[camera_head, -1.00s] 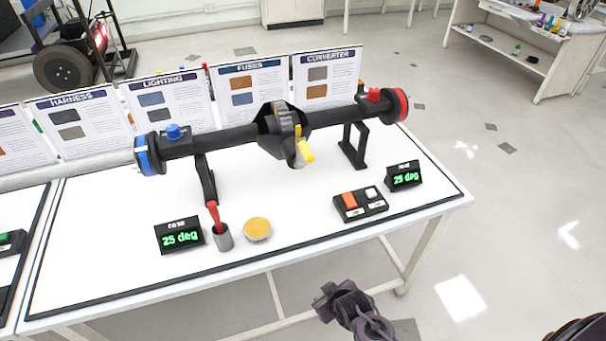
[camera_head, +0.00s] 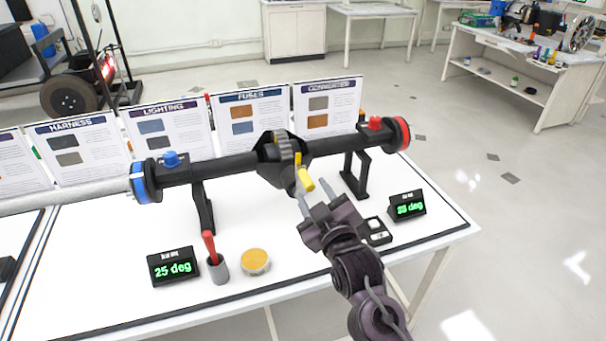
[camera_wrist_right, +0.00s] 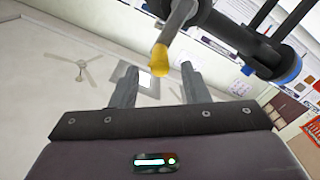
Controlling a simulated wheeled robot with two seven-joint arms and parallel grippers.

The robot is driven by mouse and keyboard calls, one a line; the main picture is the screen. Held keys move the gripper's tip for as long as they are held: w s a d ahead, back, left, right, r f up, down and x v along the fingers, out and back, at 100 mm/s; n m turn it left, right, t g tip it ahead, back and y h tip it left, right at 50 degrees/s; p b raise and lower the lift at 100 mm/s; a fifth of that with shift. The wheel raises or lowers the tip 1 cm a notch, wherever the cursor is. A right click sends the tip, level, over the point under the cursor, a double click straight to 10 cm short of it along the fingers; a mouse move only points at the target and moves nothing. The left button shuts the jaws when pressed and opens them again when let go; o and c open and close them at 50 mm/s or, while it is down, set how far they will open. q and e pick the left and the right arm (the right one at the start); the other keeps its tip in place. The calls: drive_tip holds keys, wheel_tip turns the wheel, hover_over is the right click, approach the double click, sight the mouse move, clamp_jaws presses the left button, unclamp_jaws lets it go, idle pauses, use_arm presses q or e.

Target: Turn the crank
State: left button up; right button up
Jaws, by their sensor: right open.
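The crank has a yellow handle (camera_head: 304,180) at the middle of a black axle (camera_head: 230,166) on two stands. In the head view the handle points down toward the front right. It also shows in the right wrist view as a yellow tip (camera_wrist_right: 160,58) on a grey arm. My right gripper (camera_head: 316,203) is open, its two fingers pointing at the handle from the front. In the wrist view the yellow tip lies between and beyond the fingertips (camera_wrist_right: 158,80); I cannot tell whether they touch. My left gripper is not in view.
The white table (camera_head: 110,290) carries two displays reading 25 deg, the left one (camera_head: 173,267) and the right one (camera_head: 407,206). My right arm partly hides a button box (camera_head: 376,230).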

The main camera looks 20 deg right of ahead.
sight(301, 171)
drive_tip(key=w+p, duration=0.1)
drive_tip(key=w, duration=0.6)
drive_tip(key=shift+w+a, duration=0.1)
drive_tip(key=shift+w, duration=0.2)
clamp_jaws()
